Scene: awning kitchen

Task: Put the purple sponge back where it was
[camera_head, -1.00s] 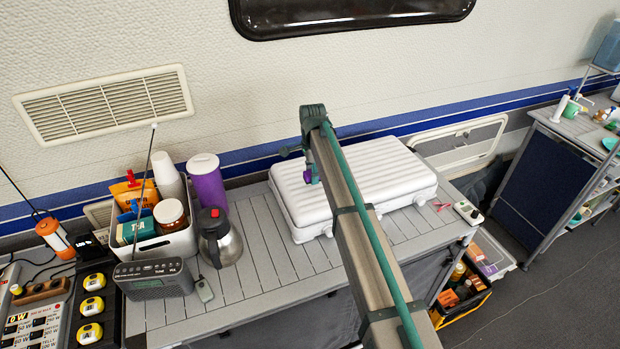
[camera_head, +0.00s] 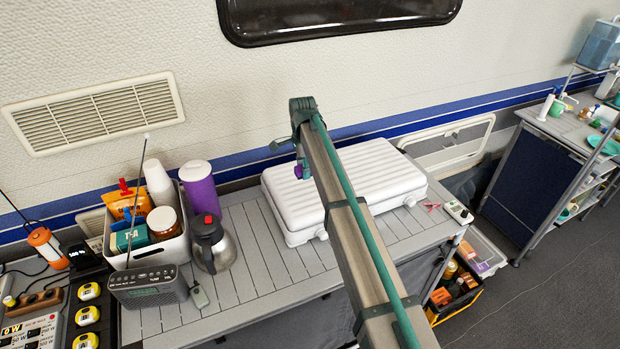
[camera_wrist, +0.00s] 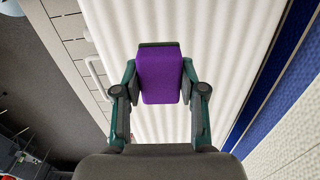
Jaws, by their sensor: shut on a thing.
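The purple sponge (camera_wrist: 160,76) is between the fingers of my gripper (camera_wrist: 160,90) in the wrist view, and the gripper is shut on it. In the head view a small part of the sponge (camera_head: 301,171) shows beside my arm, above the white ribbed case (camera_head: 372,172). The gripper (camera_head: 296,168) is mostly hidden behind my arm there. The white ribbed case (camera_wrist: 220,35) lies behind the sponge in the wrist view. The sponge looks held clear of the case.
At far right, a shelf unit (camera_head: 535,170) holds dishes and bottles. Crates (camera_head: 455,300) stand on the floor.

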